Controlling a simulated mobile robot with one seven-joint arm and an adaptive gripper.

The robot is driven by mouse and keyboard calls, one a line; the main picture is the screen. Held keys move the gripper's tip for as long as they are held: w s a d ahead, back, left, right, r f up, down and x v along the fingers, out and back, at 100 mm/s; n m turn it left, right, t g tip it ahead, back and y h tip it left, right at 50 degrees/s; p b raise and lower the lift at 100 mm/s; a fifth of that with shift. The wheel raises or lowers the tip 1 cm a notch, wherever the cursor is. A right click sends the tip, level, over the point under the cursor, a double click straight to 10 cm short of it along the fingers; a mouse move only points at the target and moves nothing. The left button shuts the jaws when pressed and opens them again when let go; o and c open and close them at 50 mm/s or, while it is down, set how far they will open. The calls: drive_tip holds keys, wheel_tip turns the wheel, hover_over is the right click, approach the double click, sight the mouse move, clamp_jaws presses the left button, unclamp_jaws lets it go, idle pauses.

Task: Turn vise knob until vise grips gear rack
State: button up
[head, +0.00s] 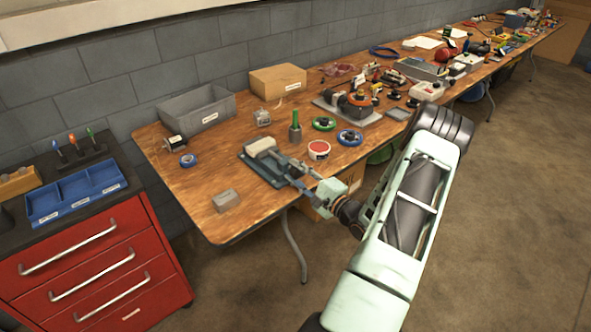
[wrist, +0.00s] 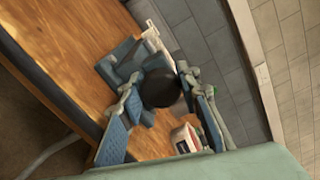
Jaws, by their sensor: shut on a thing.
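The blue-grey vise (head: 258,166) lies on the wooden table near its front edge in the head view. It also shows in the wrist view (wrist: 118,62). A pale gear rack (head: 261,146) sits at the vise; its pale end shows behind the vise in the wrist view (wrist: 152,32). Whether the jaws touch it I cannot tell. The round black vise knob (wrist: 160,88) is between my fingers in the wrist view. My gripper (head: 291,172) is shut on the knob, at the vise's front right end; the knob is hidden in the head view.
A small grey block (head: 226,200) lies left of my gripper. A green-topped bottle (head: 295,128), coloured rings and a grey bin (head: 197,112) stand farther back. The table's front edge is under my arm.

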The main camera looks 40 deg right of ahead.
drive_tip(key=shift+m+p, duration=0.35)
drive_tip(key=shift+m, duration=0.75)
drive_tip(key=o, duration=1.2)
drive_tip(key=shift+c, duration=0.2)
drive_tip(key=s+d, duration=0.1)
drive_tip(key=s, duration=1.1)
